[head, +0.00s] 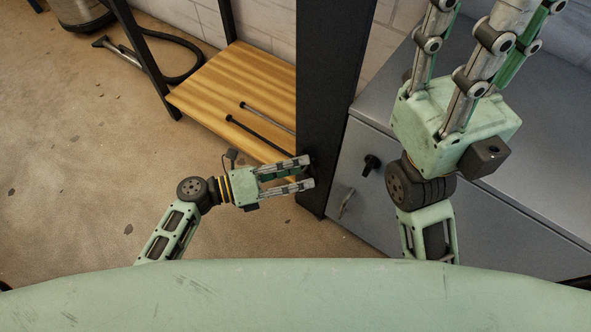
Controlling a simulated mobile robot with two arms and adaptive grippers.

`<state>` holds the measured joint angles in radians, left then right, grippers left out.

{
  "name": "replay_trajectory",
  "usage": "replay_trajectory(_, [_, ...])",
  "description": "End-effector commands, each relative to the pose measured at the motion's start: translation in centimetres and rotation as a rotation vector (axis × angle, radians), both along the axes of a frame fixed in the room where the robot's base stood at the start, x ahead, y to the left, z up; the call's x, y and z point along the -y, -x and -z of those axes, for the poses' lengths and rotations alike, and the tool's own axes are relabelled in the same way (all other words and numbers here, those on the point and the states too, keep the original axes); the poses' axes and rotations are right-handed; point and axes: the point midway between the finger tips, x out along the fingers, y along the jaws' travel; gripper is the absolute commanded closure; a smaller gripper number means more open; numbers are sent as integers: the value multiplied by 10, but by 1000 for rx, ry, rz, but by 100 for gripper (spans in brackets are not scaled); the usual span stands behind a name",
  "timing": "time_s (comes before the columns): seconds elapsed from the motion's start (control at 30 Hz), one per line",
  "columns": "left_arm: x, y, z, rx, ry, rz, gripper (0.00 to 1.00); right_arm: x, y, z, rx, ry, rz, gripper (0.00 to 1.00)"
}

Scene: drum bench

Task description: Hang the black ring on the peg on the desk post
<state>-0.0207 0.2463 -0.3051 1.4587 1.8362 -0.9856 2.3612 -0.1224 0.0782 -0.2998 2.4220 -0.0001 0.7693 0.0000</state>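The dark desk post (335,90) stands upright in the middle of the head view. My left gripper (308,172) points right, its fingertips close to the lower post. Its two fingers are apart, and nothing can be made out clearly between them. I cannot make out the black ring or the peg; dark parts by the fingertips blend with the post. My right gripper (456,122) is large and near the camera at the right, pointing up. Its fingertips lie past the top edge, so its opening and anything in it are hidden.
A wooden shelf (215,88) with two thin rods lies left of the post. A grey cabinet (372,205) with a dark knob (371,165) and a handle stands right of it. A vacuum hose (185,75) lies at the upper left.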

Motion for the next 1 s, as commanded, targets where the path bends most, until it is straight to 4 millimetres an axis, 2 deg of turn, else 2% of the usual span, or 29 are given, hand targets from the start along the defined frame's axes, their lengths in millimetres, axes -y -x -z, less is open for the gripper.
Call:
replay_trajectory(0.03, [0, -1, 1, -1, -2, -4, 36, 0, 0, 0, 1, 1, 0, 60])
replay_trajectory(0.23, [0, -1, 1, -1, -1, -2, 19, 0, 0, 0, 3, 1, 0, 60])
replay_trajectory(0.63, [-5, 1, 1, -1, -2, -2, 19, 0, 0, 0, 1, 3, 0, 60])
replay_trajectory(0.77, [-21, 7, 0, -2, -4, -2, 19, 0, 0, 0, 2, 2, 0, 60])
replay_trajectory(1.0, [-70, 23, -4, -3, -4, -1, 19, 0, 0, 0, 1, 1, 0, 60])
